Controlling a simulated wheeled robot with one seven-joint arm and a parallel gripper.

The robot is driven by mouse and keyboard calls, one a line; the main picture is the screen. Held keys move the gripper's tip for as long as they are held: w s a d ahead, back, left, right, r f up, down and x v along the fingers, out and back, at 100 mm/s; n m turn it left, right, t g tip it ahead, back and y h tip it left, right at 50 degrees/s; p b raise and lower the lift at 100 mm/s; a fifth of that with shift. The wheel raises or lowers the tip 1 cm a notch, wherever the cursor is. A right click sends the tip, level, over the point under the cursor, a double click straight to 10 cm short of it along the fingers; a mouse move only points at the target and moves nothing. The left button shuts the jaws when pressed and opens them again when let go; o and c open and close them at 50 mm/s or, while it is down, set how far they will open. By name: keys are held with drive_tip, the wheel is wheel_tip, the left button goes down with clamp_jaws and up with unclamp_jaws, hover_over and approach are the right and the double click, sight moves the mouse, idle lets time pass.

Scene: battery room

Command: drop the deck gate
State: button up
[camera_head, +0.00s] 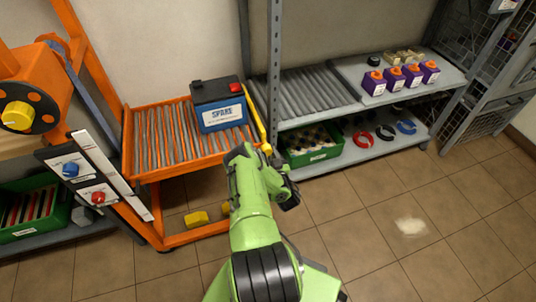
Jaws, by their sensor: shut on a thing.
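The deck gate appears to be the yellow bar (257,118) along the right end of the orange roller deck (128,150). It stands upright beside the deck, and its near end meets my green wrist. My gripper (285,185) is at the deck's front right corner, by the near end of the bar. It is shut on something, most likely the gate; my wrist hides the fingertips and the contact. A dark battery (219,104) marked SPARE, with a blue-and-white label and a red terminal cap, sits on the rollers just left of the gate.
A grey roller shelf (305,95) stands right of the deck, with purple bottles (395,78) on its right part. A green crate (313,145) and cable coils sit below. A panel with blue and red knobs (98,198) stands left. Open tiled floor lies right, with a pale patch (410,227).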

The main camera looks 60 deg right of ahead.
drive_tip(key=shift+r+m, duration=0.1)
drive_tip(key=shift+m, duration=0.2)
drive_tip(key=m+p, duration=0.3)
drive_tip(key=shift+r+m, duration=0.1)
drive_tip(key=shift+m, duration=0.3)
drive_tip(key=m+p, duration=0.2)
drive_tip(key=m, duration=0.2)
drive_tip(key=shift+m+p, duration=0.3)
drive_tip(key=m+p, duration=0.2)
drive_tip(key=m, duration=0.3)
drive_tip(key=shift+m+p, duration=0.7)
drive_tip(key=shift+m, duration=1.1)
drive_tip(key=o, duration=1.1)
drive_tip(key=shift+c, duration=0.2)
